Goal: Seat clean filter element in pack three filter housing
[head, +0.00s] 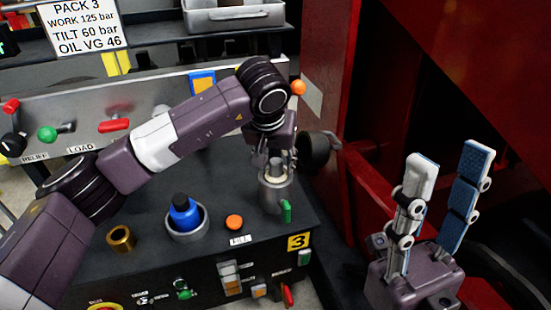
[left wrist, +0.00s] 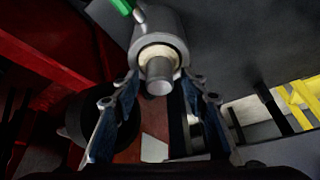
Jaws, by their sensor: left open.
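The filter housing (head: 275,197) is a grey cylinder on the dark top of the pack marked 3, with a green lever at its side. It also shows in the left wrist view (left wrist: 160,24). A filter element (left wrist: 159,56) with a cream ring and a grey stem is inside its mouth, the stem sticking out; the stem also shows in the head view (head: 276,167). How deep the element sits I cannot tell. My left gripper (head: 279,160) is open at the housing's mouth, its fingers either side of the stem, apart from it. My right gripper (head: 449,162) is open and empty at the right.
A blue bottle (head: 184,212) stands in a grey cup, with a brass sleeve (head: 121,239) to its left. An orange knob (head: 234,222) is between cup and housing. A dark round part (head: 316,151) is right of the housing, near a red frame (head: 350,70). A tray (head: 232,17) is behind.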

